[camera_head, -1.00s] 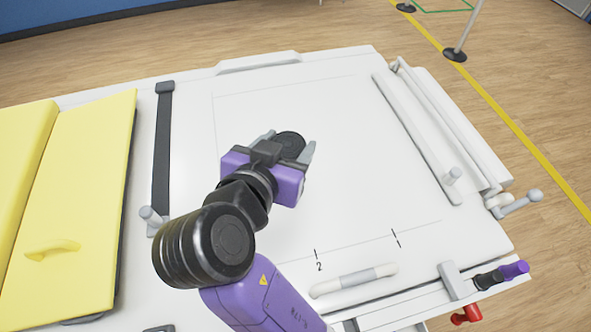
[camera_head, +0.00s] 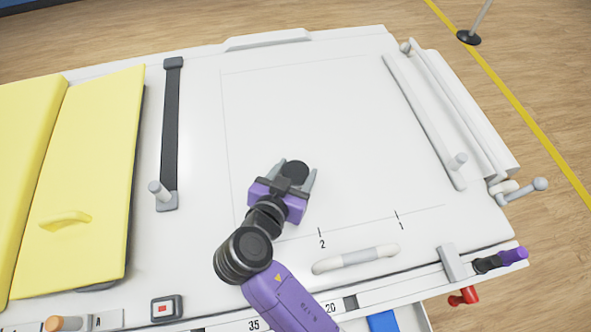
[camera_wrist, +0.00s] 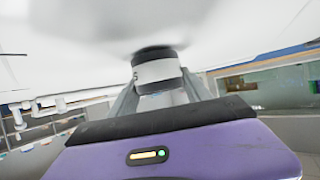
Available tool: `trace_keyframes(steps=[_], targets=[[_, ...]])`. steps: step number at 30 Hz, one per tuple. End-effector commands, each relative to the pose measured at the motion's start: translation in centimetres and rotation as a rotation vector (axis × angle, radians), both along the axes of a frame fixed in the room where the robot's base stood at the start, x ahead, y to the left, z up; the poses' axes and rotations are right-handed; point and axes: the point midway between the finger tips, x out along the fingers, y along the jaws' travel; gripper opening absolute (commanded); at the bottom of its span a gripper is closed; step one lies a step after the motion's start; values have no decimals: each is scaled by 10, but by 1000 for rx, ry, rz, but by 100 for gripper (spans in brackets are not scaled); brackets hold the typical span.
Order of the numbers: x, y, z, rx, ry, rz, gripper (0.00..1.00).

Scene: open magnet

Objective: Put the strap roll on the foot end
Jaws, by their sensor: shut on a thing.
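The strap roll (camera_head: 295,172) is a dark round roll held between the fingertips of my gripper (camera_head: 297,178). In the wrist view the roll (camera_wrist: 158,72) shows a white band with a dark lower edge, between the grey fingers. My gripper is shut on it. The foot end is a white tabletop (camera_head: 300,110) with a thin outlined rectangle; the gripper and roll are over the lower left part of this outline. I cannot tell how high the roll is above the surface.
Yellow pads (camera_head: 95,170) lie at the left, beside a black strap (camera_head: 172,120) with a grey post. A white rail (camera_head: 425,120) with a peg runs along the right. A pale handle (camera_head: 355,259) lies near the front edge. The outlined area is otherwise bare.

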Motion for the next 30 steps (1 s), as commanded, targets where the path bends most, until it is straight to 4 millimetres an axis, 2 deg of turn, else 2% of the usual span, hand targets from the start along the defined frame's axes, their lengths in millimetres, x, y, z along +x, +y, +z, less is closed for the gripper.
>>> trace_keyframes(steps=[12,13,15,16,27,30], targets=[[0,0,-7,0,-1,1,16],[0,0,-5,0,-1,1,62],[0,0,-5,0,-1,0,76],[0,0,-5,0,-1,0,78],[0,0,-1,0,-1,0,78],[-8,3,1,0,-1,2,78]])
